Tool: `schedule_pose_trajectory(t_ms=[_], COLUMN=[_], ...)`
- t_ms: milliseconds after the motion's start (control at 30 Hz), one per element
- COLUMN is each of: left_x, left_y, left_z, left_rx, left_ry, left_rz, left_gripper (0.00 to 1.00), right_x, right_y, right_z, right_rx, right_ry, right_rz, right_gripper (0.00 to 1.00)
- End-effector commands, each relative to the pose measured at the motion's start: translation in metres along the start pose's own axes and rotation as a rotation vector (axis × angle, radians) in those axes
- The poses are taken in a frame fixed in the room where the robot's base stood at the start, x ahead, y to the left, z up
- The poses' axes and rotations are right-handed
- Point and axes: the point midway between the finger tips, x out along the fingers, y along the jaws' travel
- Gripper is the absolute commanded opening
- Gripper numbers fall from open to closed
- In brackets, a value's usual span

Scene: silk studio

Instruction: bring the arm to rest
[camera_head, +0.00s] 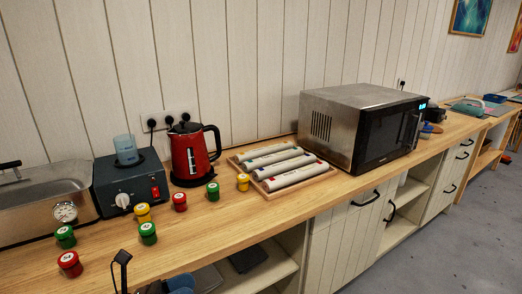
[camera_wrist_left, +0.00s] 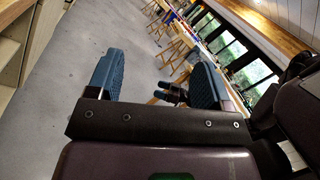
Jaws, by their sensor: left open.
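My left gripper (camera_wrist_left: 156,66) is open in the left wrist view, with its two blue ridged fingers wide apart and nothing held between them. It hangs over the grey floor, clear of the counter. A small dark and blue shape (camera_wrist_left: 172,94) shows beyond the fingers; it may be part of my right gripper, but its jaws cannot be made out. In the head view, a blue and dark part (camera_head: 180,286) at the bottom edge looks like part of a gripper, low in front of the counter, mostly cut off.
The wooden counter (camera_head: 225,222) holds a red kettle (camera_head: 190,155), a dark appliance (camera_head: 130,183), several coloured jars, a wooden tray (camera_head: 320,177) with rolls, and a microwave (camera_head: 362,125). Cabinets (camera_head: 340,235) run below. The floor (camera_head: 445,235) at right is clear.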

Motion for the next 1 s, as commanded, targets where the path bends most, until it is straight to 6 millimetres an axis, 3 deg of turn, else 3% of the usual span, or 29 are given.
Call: schedule_pose_trajectory(t_ms=[167,267,400,500,700,833,1000], left_x=[-0.041,-0.076,-0.131,-0.164,-0.199,-0.205,-0.206], left_y=[0.034,0.055,0.076,0.079,0.069,0.065,0.064], left_z=[-0.012,-0.034,-0.088,-0.131,-0.192,-0.206,-0.208], left_rx=[-0.646,-1.009,-1.502,-1.790,-2.127,-2.201,-2.209], left_ry=[-0.424,-0.675,-1.050,-1.297,-1.626,-1.703,-1.711], left_rz=[0.197,0.289,0.390,0.430,0.456,0.455,0.456], left_gripper=[0.73,0.73,0.73,0.73,0.73,0.73,0.73], right_x=[-0.002,-0.002,-0.001,0.000,0.003,0.004,0.003], right_y=[0.000,0.000,0.000,0.000,0.000,-0.001,-0.001], right_z=[0.006,0.006,0.005,0.003,-0.002,-0.004,-0.005], right_rx=[0.001,0.001,0.001,0.001,-0.001,-0.001,-0.001], right_ry=[-0.011,-0.013,-0.011,-0.007,0.003,0.008,0.009], right_rz=[0.001,0.001,0.001,0.000,-0.001,-0.002,-0.002], right_gripper=[0.73,0.73,0.73,0.73,0.73,0.73,0.73])
